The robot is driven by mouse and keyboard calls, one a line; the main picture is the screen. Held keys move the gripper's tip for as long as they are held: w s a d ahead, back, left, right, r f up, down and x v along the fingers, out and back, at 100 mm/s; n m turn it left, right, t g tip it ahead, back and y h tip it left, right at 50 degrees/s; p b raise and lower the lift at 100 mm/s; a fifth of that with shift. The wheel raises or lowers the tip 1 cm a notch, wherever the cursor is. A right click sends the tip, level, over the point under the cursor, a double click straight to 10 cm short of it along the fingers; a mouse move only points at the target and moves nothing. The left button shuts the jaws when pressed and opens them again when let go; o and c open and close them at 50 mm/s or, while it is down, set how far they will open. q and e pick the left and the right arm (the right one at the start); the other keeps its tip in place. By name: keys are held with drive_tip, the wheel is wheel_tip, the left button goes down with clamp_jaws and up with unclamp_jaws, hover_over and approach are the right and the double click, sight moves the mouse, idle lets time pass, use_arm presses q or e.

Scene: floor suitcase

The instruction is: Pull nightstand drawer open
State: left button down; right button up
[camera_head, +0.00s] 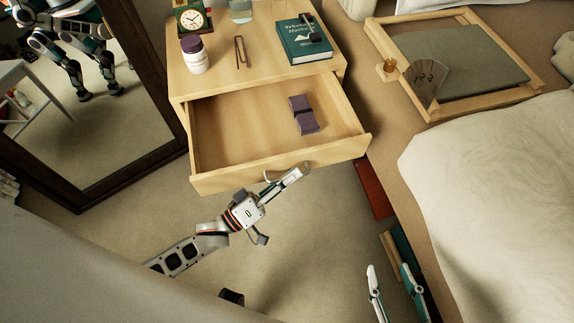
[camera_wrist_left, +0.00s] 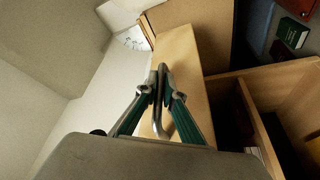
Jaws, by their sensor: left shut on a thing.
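The wooden nightstand (camera_head: 258,68) stands at top centre in the head view. Its drawer (camera_head: 235,140) is pulled well out, with a dark purple item (camera_head: 303,115) lying inside. My left gripper (camera_head: 295,172) is at the drawer front, shut on the handle (camera_head: 270,177). In the left wrist view the fingers close around the metal handle (camera_wrist_left: 160,115) in front of the wooden drawer front (camera_wrist_left: 185,65). My right gripper (camera_head: 393,283) is open and empty at the bottom right, apart from the nightstand.
A clock (camera_head: 192,20), a pill bottle (camera_head: 194,55) and a green book (camera_head: 304,42) are on the nightstand top. A mirror (camera_head: 125,150) stands at left. A bed (camera_head: 490,180) and a wooden-framed tray (camera_head: 455,62) are at right. The carpet below the drawer (camera_head: 310,240) is clear.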

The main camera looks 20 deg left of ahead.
use_arm(q)
drive_tip(key=shift+s+d+f, duration=0.1)
drive_tip(key=shift+s, duration=0.15)
drive_tip(key=c, duration=2.4)
unclamp_jaws()
drive_tip(key=shift+c, duration=0.2)
drive_tip(key=v, duration=0.7)
drive_tip(key=shift+s, duration=0.2)
drive_tip(key=shift+s, duration=0.1)
